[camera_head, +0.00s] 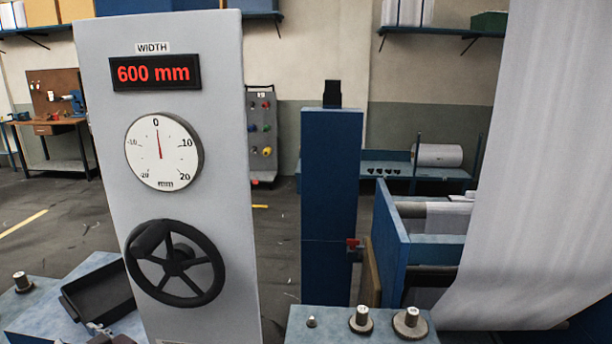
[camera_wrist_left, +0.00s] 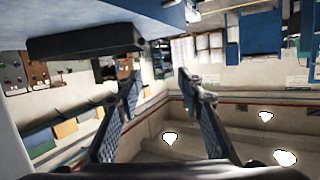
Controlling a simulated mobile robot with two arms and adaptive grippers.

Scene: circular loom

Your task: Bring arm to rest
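My left gripper (camera_wrist_left: 160,84) shows in the left wrist view, its two dark fingers spread apart. Nothing is visible between them. In the head view a pale grey panel (camera_head: 100,150) stands at the left. It carries a red display (camera_head: 154,73) reading 600 mm under a WIDTH label, a round dial (camera_head: 160,153) with its needle near 0, and a black handwheel (camera_head: 175,264).
A black tray (camera_head: 98,293) lies at lower left. A blue bench with metal knobs (camera_head: 361,317) is at bottom centre. A blue post (camera_head: 331,200) stands behind. A white fabric sheet (camera_head: 530,170) hangs at right. In the left wrist view, a dark long part (camera_wrist_left: 85,42) lies beyond the fingers.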

